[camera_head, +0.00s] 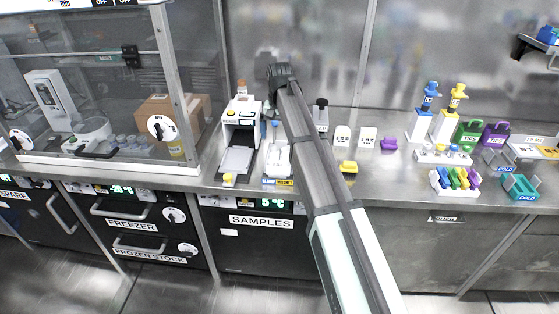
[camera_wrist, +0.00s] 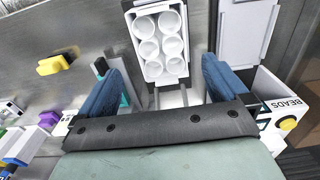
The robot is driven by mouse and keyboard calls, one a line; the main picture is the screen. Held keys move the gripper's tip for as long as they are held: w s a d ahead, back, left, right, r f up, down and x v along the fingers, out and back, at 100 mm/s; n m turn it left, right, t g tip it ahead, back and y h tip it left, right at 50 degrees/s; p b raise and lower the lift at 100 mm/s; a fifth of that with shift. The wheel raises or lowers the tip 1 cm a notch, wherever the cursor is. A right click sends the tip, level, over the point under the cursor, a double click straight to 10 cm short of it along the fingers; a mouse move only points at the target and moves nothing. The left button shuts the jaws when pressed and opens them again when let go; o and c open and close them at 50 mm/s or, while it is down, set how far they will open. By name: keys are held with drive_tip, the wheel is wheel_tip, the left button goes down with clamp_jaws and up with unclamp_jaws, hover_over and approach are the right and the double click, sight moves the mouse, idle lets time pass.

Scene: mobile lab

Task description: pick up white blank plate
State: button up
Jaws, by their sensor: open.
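A white plate with six round wells (camera_wrist: 158,45) shows at the top middle of the wrist view, in front of my fingers. I cannot read any "blank" mark on it. In the head view, a white item (camera_head: 277,160) beside the beads machine seems to be the same place, partly hidden by my arm. My gripper (camera_wrist: 160,68) is open, with its two blue fingers wide apart and nothing between them. The plate's near edge lies about level with the fingertips in the picture; I cannot tell the height gap.
The white BEADS machine (camera_head: 240,125) stands close on the left, and shows at right in the wrist view (camera_wrist: 282,103). A yellow block (camera_head: 348,167) and a purple block (camera_head: 389,144) lie to the right. Pipettes and colored racks (camera_head: 455,181) stand farther right. A glass cabinet is at left.

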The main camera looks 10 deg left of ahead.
sight(279, 157)
drive_tip(key=shift+f, duration=5.45)
drive_tip(key=c, duration=0.7)
